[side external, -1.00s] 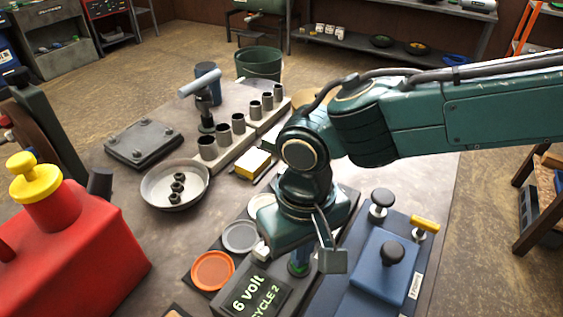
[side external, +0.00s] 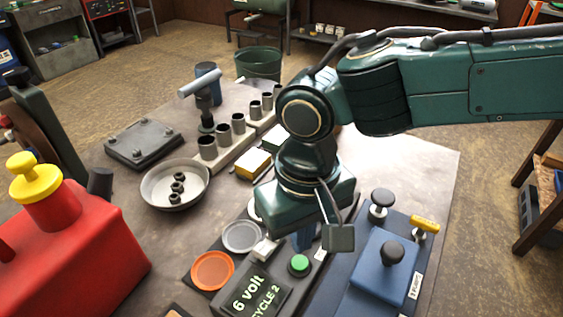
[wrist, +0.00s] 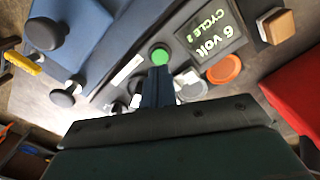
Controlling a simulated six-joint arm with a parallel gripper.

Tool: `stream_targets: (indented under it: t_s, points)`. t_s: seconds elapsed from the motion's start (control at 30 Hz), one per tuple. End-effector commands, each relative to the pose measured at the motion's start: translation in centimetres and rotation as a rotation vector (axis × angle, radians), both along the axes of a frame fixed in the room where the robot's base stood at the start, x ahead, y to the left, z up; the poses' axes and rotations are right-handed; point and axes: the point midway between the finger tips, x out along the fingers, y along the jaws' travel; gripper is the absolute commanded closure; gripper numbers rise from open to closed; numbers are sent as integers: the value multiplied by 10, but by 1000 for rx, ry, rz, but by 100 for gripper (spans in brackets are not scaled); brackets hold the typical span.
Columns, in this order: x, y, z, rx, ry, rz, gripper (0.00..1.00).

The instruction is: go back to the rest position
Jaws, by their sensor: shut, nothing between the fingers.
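My gripper (side external: 303,242) is shut and empty, above the dark control box and just behind its green button (side external: 299,263). In the wrist view the blue fingers (wrist: 158,84) are together, and the green button (wrist: 160,56) shows just past their tips. A gap shows between fingertips and button in the side view. The box display (side external: 254,290) reads "6 volt" and "CYCLE 2".
A blue plate (side external: 378,272) with black knobs and a yellow handle (side external: 425,224) stands right. A red can (side external: 75,250) stands left. A metal dish (side external: 155,190) of nuts, a row of sockets (side external: 222,135) and a yellow block (side external: 252,164) lie behind. Space above the bench looks free.

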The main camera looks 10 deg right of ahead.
Motion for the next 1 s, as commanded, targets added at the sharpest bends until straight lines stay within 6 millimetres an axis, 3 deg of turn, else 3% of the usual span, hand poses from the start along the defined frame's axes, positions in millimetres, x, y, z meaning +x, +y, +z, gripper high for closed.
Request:
stream_targets:
  t_s: [0.37, 0.53, 0.77, 1.0]
  points:
    - [1, -2, 1, 1, -2, -2, 100]
    - [7, -17, 13, 15, -12, -12, 100]
    - [21, -69, 46, 50, -49, -41, 100]
    - [24, -143, 83, 89, -108, -79, 100]
